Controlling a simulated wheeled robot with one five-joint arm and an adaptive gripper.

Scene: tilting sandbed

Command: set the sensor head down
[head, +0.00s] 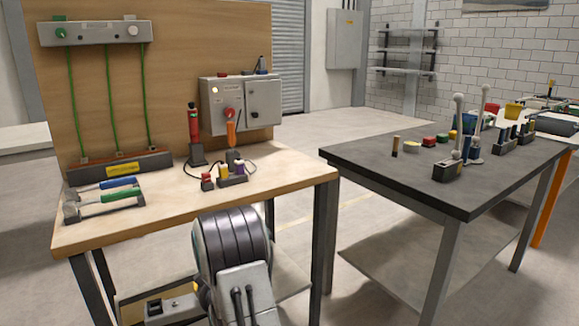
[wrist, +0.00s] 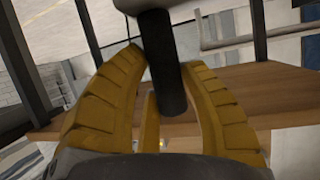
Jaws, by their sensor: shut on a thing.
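In the wrist view the yellow fingers of my gripper (wrist: 165,78) are shut on a dark cylindrical stem. In the head view my arm is at the bottom middle, and the gripper and held thing cannot be made out.
The wooden bench (head: 125,234) carries hammers (head: 105,198), a red-and-black tool (head: 193,130), a grey control box (head: 243,103) and small coloured parts. Its front middle is clear. The dark table (head: 400,165) at right holds levers and several coloured pieces. A floor gap separates them.

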